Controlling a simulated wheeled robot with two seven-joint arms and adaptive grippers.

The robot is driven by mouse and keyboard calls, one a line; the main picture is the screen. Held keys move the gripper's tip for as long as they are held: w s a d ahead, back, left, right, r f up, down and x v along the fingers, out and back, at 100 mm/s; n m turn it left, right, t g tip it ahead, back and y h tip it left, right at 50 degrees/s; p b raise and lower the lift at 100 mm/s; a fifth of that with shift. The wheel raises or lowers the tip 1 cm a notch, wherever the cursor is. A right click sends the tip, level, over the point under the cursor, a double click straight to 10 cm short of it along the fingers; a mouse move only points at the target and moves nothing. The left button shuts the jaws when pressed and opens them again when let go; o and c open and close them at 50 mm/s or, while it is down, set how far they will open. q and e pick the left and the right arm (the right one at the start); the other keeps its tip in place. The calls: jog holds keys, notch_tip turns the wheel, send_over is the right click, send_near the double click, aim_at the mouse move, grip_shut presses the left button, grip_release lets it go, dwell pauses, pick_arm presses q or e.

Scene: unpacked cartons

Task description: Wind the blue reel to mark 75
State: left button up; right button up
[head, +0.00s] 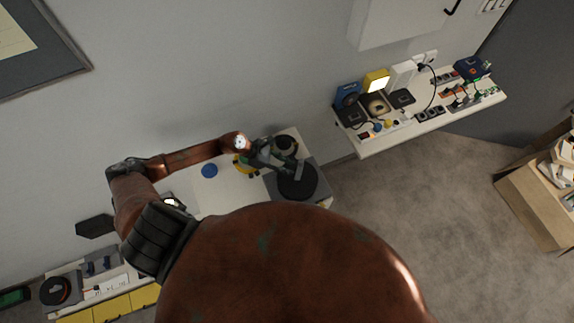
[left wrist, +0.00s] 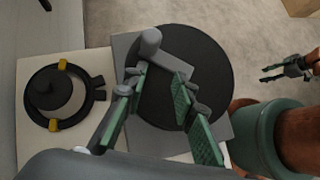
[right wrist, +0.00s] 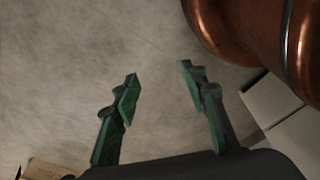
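A black disc (head: 298,181) with a grey crank arm and rounded grey knob (left wrist: 150,42) sits on a grey base (left wrist: 122,48). No blue shows on this disc and no mark numbers are readable. A small blue disc (head: 209,170) lies on the white table to its left in the head view. My left gripper (head: 284,166) is over the black disc; in the left wrist view (left wrist: 158,72) its fingers are apart near the crank knob, with no clear grip. My right gripper (right wrist: 160,75) is open and empty above the floor; it also shows in the left wrist view (left wrist: 285,72).
A black round fixture with yellow clips (left wrist: 58,95) stands beside the grey base on the white table (head: 230,192). A wall shelf (head: 370,147) with several devices is to the right. Carpet floor is clear between it and a carton (head: 535,205).

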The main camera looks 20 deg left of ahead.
pick_arm(q)
jog(key=shift+w+d+f, duration=0.1)
jog(key=shift+w+f, duration=0.05)
jog(key=shift+w, duration=0.35)
jog(key=c, duration=0.3)
jog(key=shift+c, duration=0.8)
jog(key=shift+s, duration=0.25)
grip_shut()
jog(key=shift+w, duration=0.1)
grip_release()
jog(key=o, duration=0.8)
pick_arm(e)
jog(key=shift+s+d+f, duration=0.1)
jog(key=shift+s, duration=0.55)
jog(key=shift+s+d+f, duration=0.1)
jog(key=shift+s, duration=0.5)
pick_arm(q)
jog(key=shift+r, duration=0.2)
pick_arm(e)
jog(key=shift+w+a, duration=0.1)
jog(key=shift+w, duration=0.05)
